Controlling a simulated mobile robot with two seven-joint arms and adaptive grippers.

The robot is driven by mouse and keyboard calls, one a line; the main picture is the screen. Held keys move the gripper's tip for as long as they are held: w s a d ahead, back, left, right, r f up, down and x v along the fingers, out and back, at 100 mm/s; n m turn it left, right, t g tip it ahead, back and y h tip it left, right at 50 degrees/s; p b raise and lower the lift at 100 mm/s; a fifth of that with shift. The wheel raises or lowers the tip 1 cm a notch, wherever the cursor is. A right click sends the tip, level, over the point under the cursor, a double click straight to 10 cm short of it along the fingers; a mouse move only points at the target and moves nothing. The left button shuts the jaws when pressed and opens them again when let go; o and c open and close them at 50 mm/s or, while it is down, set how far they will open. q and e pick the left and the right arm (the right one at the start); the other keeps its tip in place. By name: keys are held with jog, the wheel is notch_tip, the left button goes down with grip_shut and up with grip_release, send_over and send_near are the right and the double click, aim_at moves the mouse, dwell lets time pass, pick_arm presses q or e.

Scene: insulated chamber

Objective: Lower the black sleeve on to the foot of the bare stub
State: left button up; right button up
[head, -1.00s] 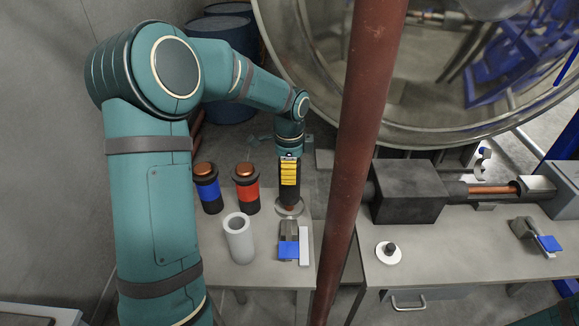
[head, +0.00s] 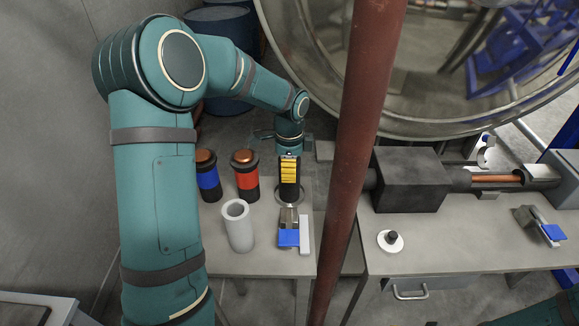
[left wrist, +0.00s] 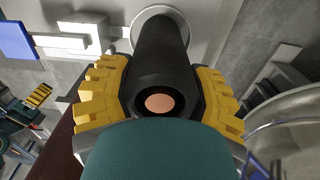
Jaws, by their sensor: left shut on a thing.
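My left gripper (head: 289,170) has yellow finger pads and points down over the left table. It is shut on the black sleeve (left wrist: 160,50), which stands about upright between the pads in the left wrist view. A copper end face (left wrist: 159,103) shows inside the sleeve's near opening, so the sleeve is around the copper stub. The stub's pale round foot (left wrist: 150,14) shows at the sleeve's far end. The rest of the stub is hidden. I cannot tell whether the sleeve touches the foot.
Posts with a blue band (head: 209,178) and a red band (head: 246,180) stand left of the gripper. A grey tube (head: 238,228) and a blue-jawed clamp (head: 289,237) are in front. A rust-red pipe (head: 362,130) rises close on the right.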

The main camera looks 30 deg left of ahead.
pick_arm(q)
jog(key=shift+f, duration=0.2)
dwell(0.6)
jog(key=o, duration=1.3)
jog(key=shift+r, duration=0.1)
notch_tip(320, 180, up, 12)
jog(key=shift+f, duration=0.1)
